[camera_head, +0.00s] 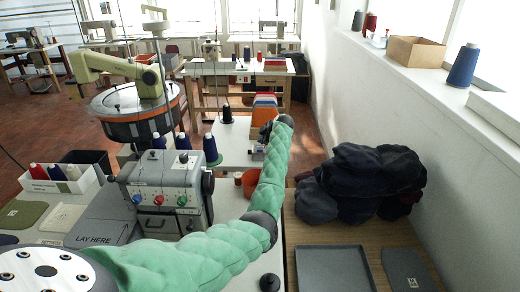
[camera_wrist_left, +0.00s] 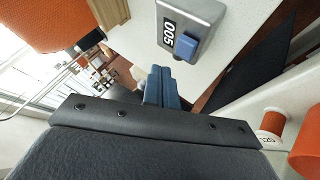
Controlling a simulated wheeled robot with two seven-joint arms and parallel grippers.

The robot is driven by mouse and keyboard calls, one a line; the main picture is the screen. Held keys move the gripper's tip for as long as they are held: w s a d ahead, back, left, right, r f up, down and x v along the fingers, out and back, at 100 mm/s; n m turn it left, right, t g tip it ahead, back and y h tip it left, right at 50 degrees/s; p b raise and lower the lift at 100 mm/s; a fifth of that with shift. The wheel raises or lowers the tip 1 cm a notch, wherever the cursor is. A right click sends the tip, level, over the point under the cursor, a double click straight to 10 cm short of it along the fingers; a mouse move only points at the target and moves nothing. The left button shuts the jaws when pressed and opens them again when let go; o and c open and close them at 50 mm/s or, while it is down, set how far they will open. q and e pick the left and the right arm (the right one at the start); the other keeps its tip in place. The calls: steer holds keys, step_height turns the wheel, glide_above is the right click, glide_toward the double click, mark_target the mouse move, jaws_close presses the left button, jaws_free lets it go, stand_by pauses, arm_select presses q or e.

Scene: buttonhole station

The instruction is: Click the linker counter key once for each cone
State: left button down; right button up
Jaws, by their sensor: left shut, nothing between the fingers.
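The linker counter is a grey box (camera_wrist_left: 190,28) in the left wrist view, with a blue key (camera_wrist_left: 186,47) on it and a small display that seems to read 005. My left gripper (camera_wrist_left: 161,72) is shut and empty, its blue fingertips close beside the key; I cannot tell whether they touch it. In the head view, my green padded left arm reaches to the far worktable, with the dark wrist (camera_head: 266,132) at its end. Dark blue cones stand by the grey control box, one of them a cone (camera_head: 210,150) on the table. My right gripper is not in view.
The grey control box (camera_head: 165,190) with coloured knobs stands left of my arm. A round linking machine (camera_head: 135,112) is behind it. A dark garment pile (camera_head: 362,182) and an empty grey tray (camera_head: 333,270) are at right.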

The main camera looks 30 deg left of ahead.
mark_target(262, 150)
arm_select(q)
steer(key=shift+r+p, duration=0.35)
steer(key=shift+r, duration=1.25)
